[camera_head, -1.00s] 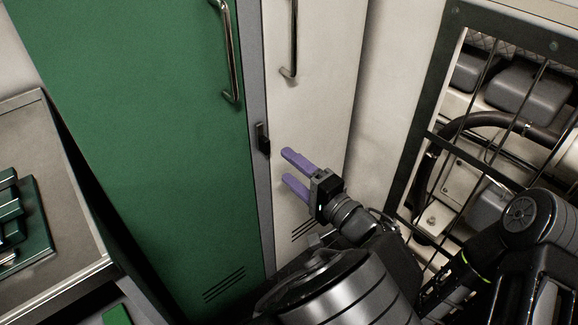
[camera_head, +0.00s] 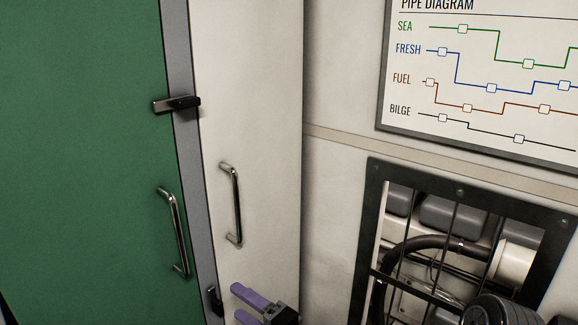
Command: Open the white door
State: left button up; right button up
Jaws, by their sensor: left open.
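The white door (camera_head: 250,90) is a tall narrow panel right of a grey post, and it looks closed. Its metal bar handle (camera_head: 234,205) stands upright on it. A small dark latch (camera_head: 214,300) sits on the post just left of the fingers. A second latch (camera_head: 178,104) lies horizontally higher up, across the post and the green door's edge. My right gripper is not in view.
A green door (camera_head: 80,150) with its own bar handle (camera_head: 174,230) stands left of the post. Right of the white door are a pale wall, a pipe diagram board (camera_head: 480,85) and a dark-framed barred opening (camera_head: 460,190) with machinery behind.

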aim_at(247, 55)
jog(key=k, duration=1)
